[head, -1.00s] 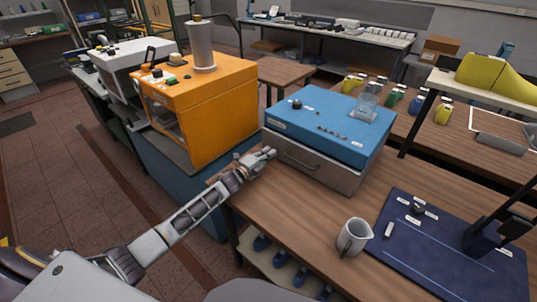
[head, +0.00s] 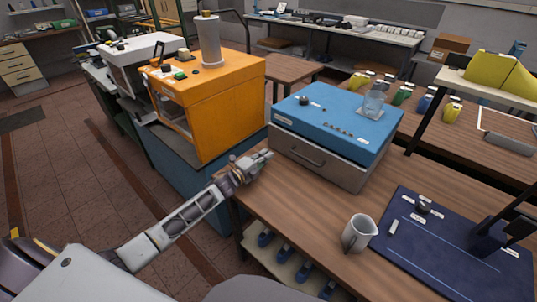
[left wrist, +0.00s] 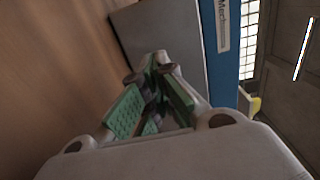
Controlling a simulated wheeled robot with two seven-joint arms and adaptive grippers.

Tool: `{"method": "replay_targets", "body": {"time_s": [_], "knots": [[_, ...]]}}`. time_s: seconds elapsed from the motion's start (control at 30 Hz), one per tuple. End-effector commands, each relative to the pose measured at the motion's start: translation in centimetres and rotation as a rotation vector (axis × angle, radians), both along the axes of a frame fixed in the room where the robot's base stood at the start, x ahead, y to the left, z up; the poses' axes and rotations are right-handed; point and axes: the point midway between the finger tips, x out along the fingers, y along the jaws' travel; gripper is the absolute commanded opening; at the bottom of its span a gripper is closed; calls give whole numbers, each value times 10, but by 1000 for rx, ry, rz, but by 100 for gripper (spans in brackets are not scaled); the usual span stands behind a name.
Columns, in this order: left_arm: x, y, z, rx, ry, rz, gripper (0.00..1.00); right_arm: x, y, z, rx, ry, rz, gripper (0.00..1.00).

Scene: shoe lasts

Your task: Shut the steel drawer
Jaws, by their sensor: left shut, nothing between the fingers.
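The steel drawer (head: 318,166) is the grey front with a dark bar handle in the lower part of a blue cabinet (head: 335,117) on the wooden table. From this angle I cannot tell whether it stands out from the cabinet. My left gripper (head: 263,158) is shut and empty, just left of the drawer front's left end. In the left wrist view, the green-padded fingers (left wrist: 157,72) are together, pointing toward a grey steel face (left wrist: 160,32) beside the blue cabinet side (left wrist: 222,55). Contact cannot be made out. My right gripper is out of view.
An orange machine (head: 212,105) stands to the left. The tabletop before the drawer is clear.

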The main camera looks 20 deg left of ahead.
Motion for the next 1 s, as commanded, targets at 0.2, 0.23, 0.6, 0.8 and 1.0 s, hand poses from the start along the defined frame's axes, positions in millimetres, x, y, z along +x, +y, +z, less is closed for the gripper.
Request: {"method": "replay_targets", "body": {"time_s": [0.2, 0.23, 0.6, 0.8, 1.0], "knots": [[-16, 6, -1, 1, 1, 0, 0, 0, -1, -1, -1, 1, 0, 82], [-19, 6, -1, 0, 1, 0, 0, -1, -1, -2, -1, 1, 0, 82], [-44, 16, -1, 0, 1, -1, 0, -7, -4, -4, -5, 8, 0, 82], [-55, 20, 0, -1, 0, -1, 0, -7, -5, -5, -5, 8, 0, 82], [-60, 22, 0, -1, 0, -1, 0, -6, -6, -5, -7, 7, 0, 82]]}}
